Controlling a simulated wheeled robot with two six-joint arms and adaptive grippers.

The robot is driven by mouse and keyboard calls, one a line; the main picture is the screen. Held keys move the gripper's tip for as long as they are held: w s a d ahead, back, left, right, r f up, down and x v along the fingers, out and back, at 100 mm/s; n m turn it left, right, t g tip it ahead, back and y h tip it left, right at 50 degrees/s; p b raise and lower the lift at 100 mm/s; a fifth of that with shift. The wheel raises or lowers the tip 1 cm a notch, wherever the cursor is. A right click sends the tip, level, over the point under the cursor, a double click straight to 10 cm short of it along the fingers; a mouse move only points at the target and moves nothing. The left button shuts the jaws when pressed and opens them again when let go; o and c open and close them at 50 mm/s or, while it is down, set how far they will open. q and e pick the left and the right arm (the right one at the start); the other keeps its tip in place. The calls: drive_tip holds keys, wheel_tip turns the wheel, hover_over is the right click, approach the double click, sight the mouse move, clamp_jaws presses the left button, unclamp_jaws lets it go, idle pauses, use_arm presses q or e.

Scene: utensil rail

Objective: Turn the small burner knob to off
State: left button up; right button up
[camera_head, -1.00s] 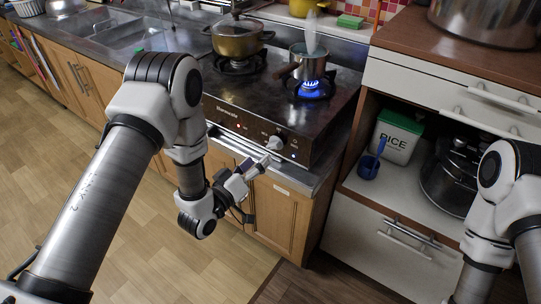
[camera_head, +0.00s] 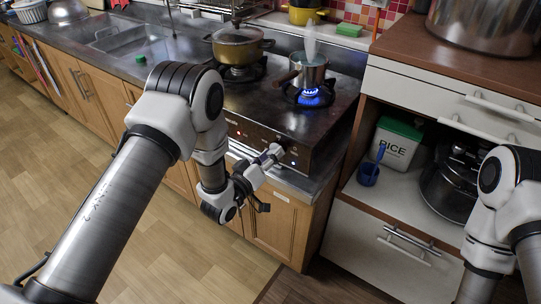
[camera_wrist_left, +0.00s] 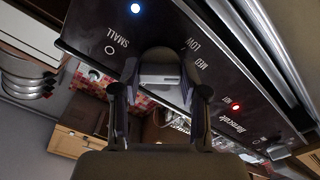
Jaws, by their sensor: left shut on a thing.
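My left gripper (camera_head: 268,158) is at the stove's front panel, shut on the small burner knob (camera_wrist_left: 160,72). In the left wrist view the pale knob sits between the two fingers (camera_wrist_left: 160,98), which hide its sides. The panel beside it reads SMALL, LOW and MED, and a blue light (camera_wrist_left: 135,8) is lit near it. Blue flame (camera_head: 311,97) burns under a small saucepan (camera_head: 303,72) on the right burner. My right gripper is out of the picture; only part of that arm shows at the right edge.
A lidded pot (camera_head: 238,44) stands on the left burner. A red light (camera_wrist_left: 236,107) shows farther along the panel. Right of the stove, an open shelf holds a rice box (camera_head: 397,145), a blue cup (camera_head: 368,173) and a dark cooker (camera_head: 450,185). The floor in front is clear.

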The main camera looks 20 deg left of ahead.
use_arm(q)
drive_tip(key=shift+m, duration=0.4)
drive_tip(key=m+b, duration=0.2)
drive_tip(key=m, duration=0.3)
drive_tip(key=shift+m, duration=0.3)
drive_tip(key=m+b, duration=0.2)
drive_tip(key=m, duration=0.4)
drive_tip(key=shift+f, duration=0.1)
drive_tip(key=shift+m+b, duration=3)
drive_tip(key=shift+m, duration=3.4)
drive_tip(key=o, duration=1.1)
drive_tip(key=shift+o, duration=0.2)
